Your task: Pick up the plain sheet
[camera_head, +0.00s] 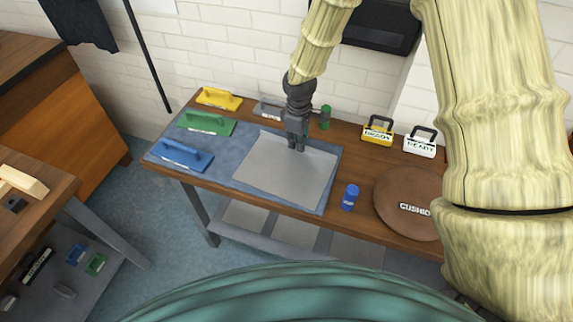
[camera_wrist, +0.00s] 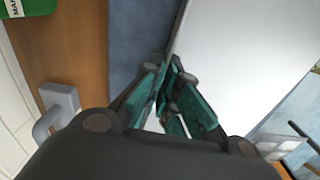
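The plain sheet (camera_head: 285,172) is a flat light-grey plate. It lies on the blue-grey mat (camera_head: 225,160) on the wooden bench, with a thin raised lip along its back edge. In the wrist view the sheet (camera_wrist: 245,50) fills the upper right as a pale surface. The exact contact is partly hidden by the fingers. The sheet still rests flat on the mat.
Yellow (camera_head: 218,98), green (camera_head: 206,124) and blue (camera_head: 180,154) handled tools stand at left. A grey handled tool (camera_head: 268,112) and a green item (camera_head: 325,116) stand behind my gripper. A blue can (camera_head: 350,197), round cushion (camera_head: 408,203) and yellow (camera_head: 378,131) and white (camera_head: 420,142) handled blocks stand at right.

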